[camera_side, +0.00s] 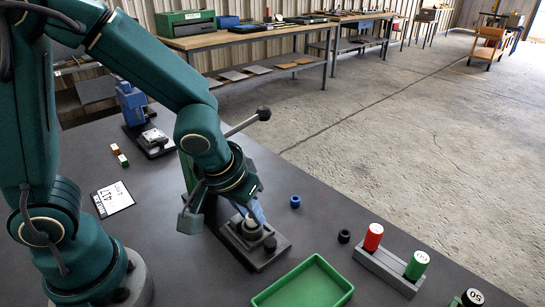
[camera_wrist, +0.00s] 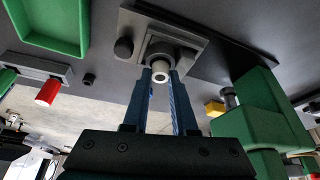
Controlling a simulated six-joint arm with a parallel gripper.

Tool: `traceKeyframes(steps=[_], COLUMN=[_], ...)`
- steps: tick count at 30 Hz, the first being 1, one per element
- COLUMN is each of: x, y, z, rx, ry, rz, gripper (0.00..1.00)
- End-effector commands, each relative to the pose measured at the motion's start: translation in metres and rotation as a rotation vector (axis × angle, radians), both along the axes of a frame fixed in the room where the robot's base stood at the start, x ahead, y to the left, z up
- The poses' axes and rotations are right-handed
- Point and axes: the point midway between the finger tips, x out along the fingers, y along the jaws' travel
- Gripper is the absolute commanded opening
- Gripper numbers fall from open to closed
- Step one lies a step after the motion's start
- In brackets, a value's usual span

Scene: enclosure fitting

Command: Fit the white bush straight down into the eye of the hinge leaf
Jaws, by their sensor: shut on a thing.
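The white bush (camera_wrist: 160,76) is a small pale ring between the two blue fingertips of my gripper (camera_wrist: 161,80). The hinge leaf, a grey plate with a raised round eye, also shows in the wrist view (camera_wrist: 190,38). The bush is at the eye (camera_wrist: 160,50) in both views. I cannot tell whether its lower end is inside or just above. My gripper is shut on the bush.
A dark round knob (camera_side: 270,243) stands on the leaf's plate beside the eye. A green tray (camera_side: 305,284) lies in front. A grey rack (camera_side: 388,270) with red and green cylinders stands right.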

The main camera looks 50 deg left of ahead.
Motion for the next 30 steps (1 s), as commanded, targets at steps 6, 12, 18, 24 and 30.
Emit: traceKeyframes(steps=[6, 12, 18, 24, 30], x=[0.000, 0.000, 0.001, 0.000, 0.000], y=[0.000, 0.000, 0.000, 0.000, 0.000], z=[-0.006, -0.003, 0.003, 0.005, 0.004], rx=[0.000, -0.001, -0.001, -0.001, -0.001], ry=[0.000, -0.002, -0.003, -0.001, -0.001], rz=[-0.001, 0.001, 0.001, 0.001, 0.001], gripper=[0.00, 0.00, 0.00, 0.00, 0.00])
